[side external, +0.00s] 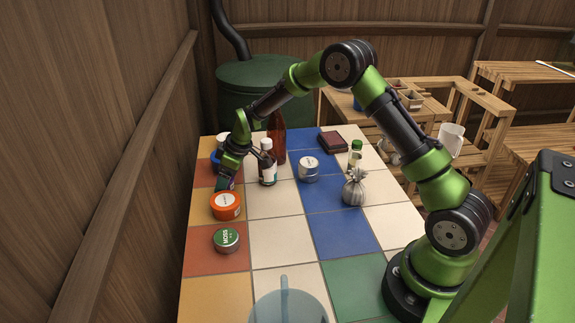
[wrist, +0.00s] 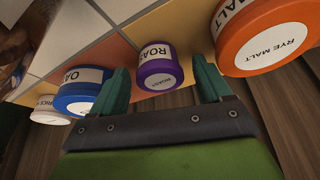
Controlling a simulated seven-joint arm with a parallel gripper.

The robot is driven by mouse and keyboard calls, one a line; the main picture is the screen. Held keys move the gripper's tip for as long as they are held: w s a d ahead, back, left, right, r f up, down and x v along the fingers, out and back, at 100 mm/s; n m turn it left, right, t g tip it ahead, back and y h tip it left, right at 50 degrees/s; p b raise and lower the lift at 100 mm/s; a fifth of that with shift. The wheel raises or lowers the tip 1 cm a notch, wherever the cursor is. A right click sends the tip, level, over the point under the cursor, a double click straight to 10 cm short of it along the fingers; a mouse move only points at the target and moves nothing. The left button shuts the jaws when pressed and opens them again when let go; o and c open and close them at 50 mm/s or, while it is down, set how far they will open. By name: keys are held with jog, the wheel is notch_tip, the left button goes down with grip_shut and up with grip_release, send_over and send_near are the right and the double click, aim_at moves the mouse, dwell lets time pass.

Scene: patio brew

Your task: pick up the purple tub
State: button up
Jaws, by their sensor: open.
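An orange tub (side external: 226,206) stands close on one side of my gripper, with a blue tub (wrist: 82,94) and a white tub (wrist: 48,112) on the other. A green moss tin (side external: 227,240), dark bottle (side external: 267,163) and brown bottle (side external: 277,138) are on the tiled table.

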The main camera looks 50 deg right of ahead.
jog(key=shift+w+f, duration=0.2)
jog(key=shift+f, duration=0.2)
jog(key=shift+c, duration=0.2)
jog(key=c, duration=1)
jog(key=shift+r, duration=0.1)
